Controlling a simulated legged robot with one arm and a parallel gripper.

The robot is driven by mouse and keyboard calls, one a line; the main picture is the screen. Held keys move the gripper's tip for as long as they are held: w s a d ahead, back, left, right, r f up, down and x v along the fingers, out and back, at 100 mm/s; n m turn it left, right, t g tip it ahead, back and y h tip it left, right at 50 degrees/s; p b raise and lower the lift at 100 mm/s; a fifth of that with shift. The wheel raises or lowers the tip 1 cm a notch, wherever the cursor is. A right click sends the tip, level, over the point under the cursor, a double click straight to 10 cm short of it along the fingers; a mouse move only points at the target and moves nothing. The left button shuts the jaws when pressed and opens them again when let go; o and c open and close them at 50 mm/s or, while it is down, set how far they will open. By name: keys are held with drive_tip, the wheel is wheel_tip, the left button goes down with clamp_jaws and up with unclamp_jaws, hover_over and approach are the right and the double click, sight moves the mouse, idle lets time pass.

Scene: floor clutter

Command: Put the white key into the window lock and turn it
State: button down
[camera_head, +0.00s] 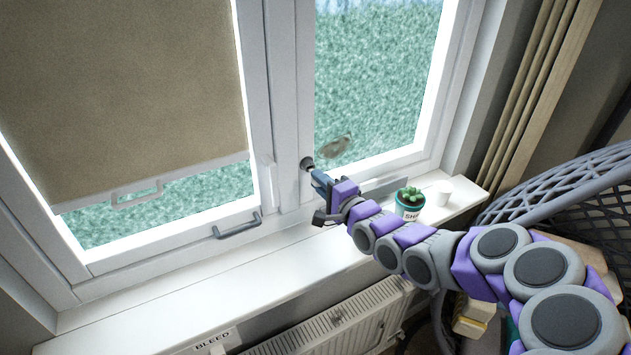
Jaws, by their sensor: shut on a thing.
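The window lock (307,163) is a small dark round fitting on the white frame post between the two panes. My arm reaches in from the lower right, and my gripper (319,180) is at the lock, its tip touching it or very close. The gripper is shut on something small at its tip. The white key is hidden or too small to make out, so I cannot tell whether it sits in the lock.
A radiator (335,325) is below. A grey mesh chair (560,185) is at right. The sill's left part is clear.

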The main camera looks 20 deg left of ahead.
drive_tip(key=shift+w+d+r, duration=0.1)
drive_tip(key=shift+w+d, duration=0.15)
drive_tip(key=shift+p, duration=0.65)
drive_tip(key=shift+w+a+p, duration=0.2)
drive_tip(key=shift+w+p, duration=0.25)
drive_tip(key=shift+p, duration=0.35)
drive_tip(key=shift+s, duration=0.1)
drive_tip(key=shift+s+d+r, duration=0.1)
drive_tip(key=shift+s+d, duration=0.05)
drive_tip(key=shift+d, duration=0.5)
idle(0.5)
